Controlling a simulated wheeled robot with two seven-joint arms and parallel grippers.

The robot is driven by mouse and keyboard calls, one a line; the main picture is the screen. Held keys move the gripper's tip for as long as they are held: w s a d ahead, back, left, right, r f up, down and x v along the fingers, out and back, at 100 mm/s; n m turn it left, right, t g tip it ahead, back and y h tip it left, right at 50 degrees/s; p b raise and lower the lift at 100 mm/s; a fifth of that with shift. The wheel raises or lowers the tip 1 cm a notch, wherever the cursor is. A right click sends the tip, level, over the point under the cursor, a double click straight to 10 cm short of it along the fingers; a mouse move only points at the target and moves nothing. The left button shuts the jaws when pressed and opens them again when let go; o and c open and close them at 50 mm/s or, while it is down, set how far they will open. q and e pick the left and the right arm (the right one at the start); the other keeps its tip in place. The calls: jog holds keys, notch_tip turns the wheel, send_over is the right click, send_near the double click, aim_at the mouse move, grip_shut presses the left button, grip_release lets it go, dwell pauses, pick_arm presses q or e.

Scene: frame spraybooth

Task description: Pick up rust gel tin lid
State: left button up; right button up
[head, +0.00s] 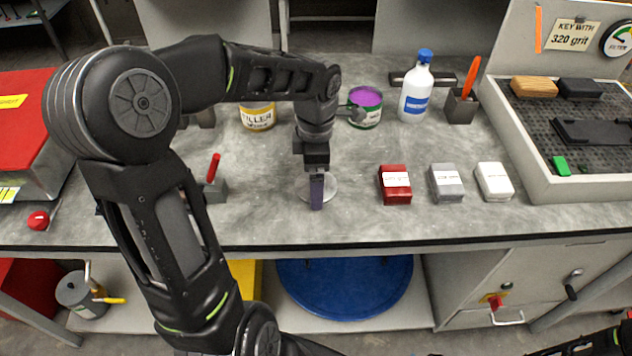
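A pale, round, flat lid (331,184) lies on the grey bench top near the front edge; I take it for the rust gel tin lid. My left gripper (317,190) points down right over it, its fingers covering the middle of the disc. The fingers show edge-on as one dark purplish block, so I cannot tell whether they are open, shut or touching the lid. An open tin with purple contents (366,97) and a green label stands behind, to the right of my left wrist. My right gripper is out of view.
A yellow filler tin (258,116) stands behind my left arm. A white bottle (415,92) stands at back right. Red (394,185), grey (446,183) and white (494,182) boxes sit right of the lid. A perforated tray (540,187) bounds the right side.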

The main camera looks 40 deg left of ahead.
pick_arm(q)
jog(key=shift+f, duration=0.15)
jog(key=shift+c, duration=0.2)
dwell(0.3)
jog(key=c, duration=1.1)
jog(key=shift+c, duration=0.2)
notch_tip(320, 180, up, 10)
jog(key=shift+b, duration=0.35)
